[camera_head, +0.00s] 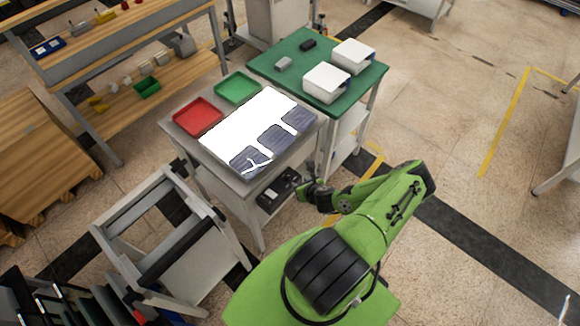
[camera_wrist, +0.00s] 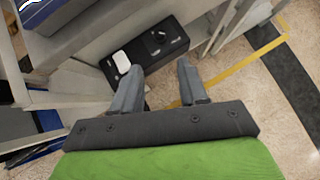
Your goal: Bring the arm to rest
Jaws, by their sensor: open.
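My green arm stands in front of the tables, folded low at the lower middle of the head view. My gripper (camera_head: 316,192) is beside the front right corner of the grey table, below the level of its top. In the wrist view my gripper (camera_wrist: 160,83) has two grey fingers spread apart with nothing between them. Beyond the fingers a black box (camera_wrist: 150,50) with a knob and a white patch sits on the table's lower shelf. The gripper appears apart from the table and the box.
The grey table (camera_head: 212,165) carries a red tray (camera_head: 198,117), a green tray (camera_head: 238,88) and a lit white panel (camera_head: 240,118) with dark pieces. A green-topped table (camera_head: 290,62) with two white boxes adjoins it. A grey cart (camera_head: 165,225) stands left. Floor at right is clear.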

